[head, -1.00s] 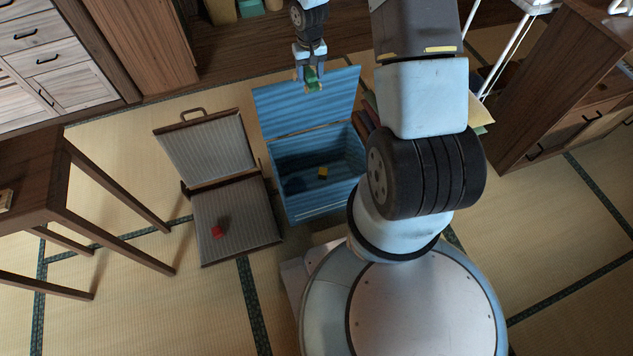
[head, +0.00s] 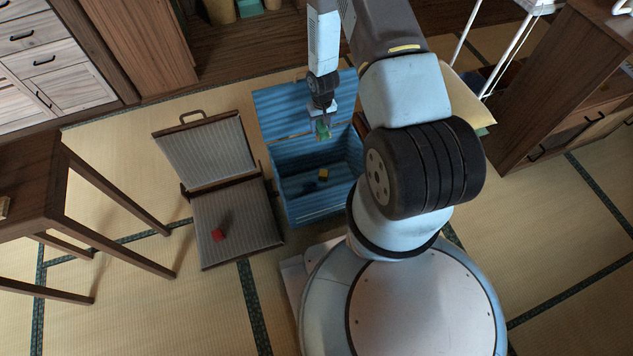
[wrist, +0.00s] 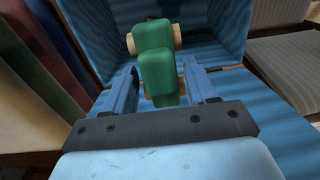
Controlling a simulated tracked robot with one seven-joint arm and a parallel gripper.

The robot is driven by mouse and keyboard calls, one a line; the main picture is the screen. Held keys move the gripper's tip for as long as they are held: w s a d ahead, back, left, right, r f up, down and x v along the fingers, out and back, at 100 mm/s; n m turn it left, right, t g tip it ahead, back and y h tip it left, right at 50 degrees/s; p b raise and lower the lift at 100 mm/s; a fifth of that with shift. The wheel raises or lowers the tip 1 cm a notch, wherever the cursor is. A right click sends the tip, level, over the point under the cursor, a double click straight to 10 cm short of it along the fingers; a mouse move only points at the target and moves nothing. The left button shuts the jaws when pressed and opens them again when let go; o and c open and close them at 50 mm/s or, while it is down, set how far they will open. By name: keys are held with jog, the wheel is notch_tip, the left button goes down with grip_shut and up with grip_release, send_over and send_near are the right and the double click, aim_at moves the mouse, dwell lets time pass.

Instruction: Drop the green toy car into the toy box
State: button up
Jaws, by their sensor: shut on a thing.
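The green toy car (wrist: 157,72) has a green body and pale wooden wheels. My gripper (head: 322,128) is shut on it; in the wrist view the car sits between the two blue fingers. In the head view the car (head: 322,131) shows small and partly hidden below my gripper, over the blue toy box (head: 312,210). The box stands open, its lid raised at the back. A small yellow-orange block (head: 323,174) lies inside on the box floor. The gap between car and box floor is hard to judge.
An open suitcase (head: 260,228) with a red block (head: 218,235) in it lies just left of the box. A wooden table (head: 40,165) stands further left. Book-like coloured things (wrist: 50,60) stand beside the box in the wrist view. Bare tatami (head: 190,305) lies in front.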

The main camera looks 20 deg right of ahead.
aim_at(326, 127)
jog(key=f, duration=0.1)
jog(key=s+d+f, duration=0.1)
jog(key=f, duration=0.1)
jog(key=s+f, duration=0.1)
jog(key=f, duration=0.1)
jog(key=shift+s+d+f, duration=0.1)
jog(key=shift+s+d, duration=0.05)
jog(key=shift+f, duration=2.9)
jog(key=o, duration=1.1)
jog(key=shift+o, duration=0.2)
notch_tip(326, 127, up, 14)
jog(key=shift+f, duration=0.15)
